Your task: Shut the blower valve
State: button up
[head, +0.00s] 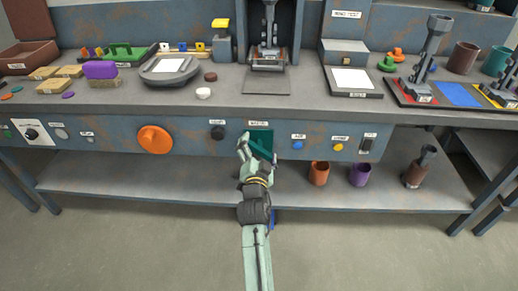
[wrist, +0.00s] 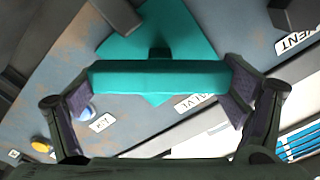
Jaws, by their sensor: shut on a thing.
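The blower valve is a teal plate (head: 262,136) with a bar handle, set in the front panel under the bench top. In the wrist view its plate (wrist: 160,25) stands behind the teal bar handle (wrist: 157,80). The bar lies level across that view and spans from one finger to the other. My gripper (head: 258,151) is at the valve in the head view and partly covers it. In the wrist view my gripper (wrist: 158,85) is shut on the bar's two ends.
A black knob (head: 217,132) and a large orange knob (head: 154,139) are left of the valve on the panel. A blue button (head: 298,146), a yellow button (head: 337,147) and a dark switch (head: 367,145) are to its right. Orange (head: 319,173) and purple cups (head: 360,175) stand on the lower shelf.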

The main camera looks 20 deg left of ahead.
jog(key=shift+c, duration=0.8)
jog(key=n, duration=0.4)
jog(key=shift+a, duration=0.1)
jog(key=shift+s+r+n, duration=0.1)
jog(key=shift+n, duration=1.7)
jog(key=shift+a, duration=0.1)
jog(key=o, duration=0.9)
jog(key=shift+c, duration=0.2)
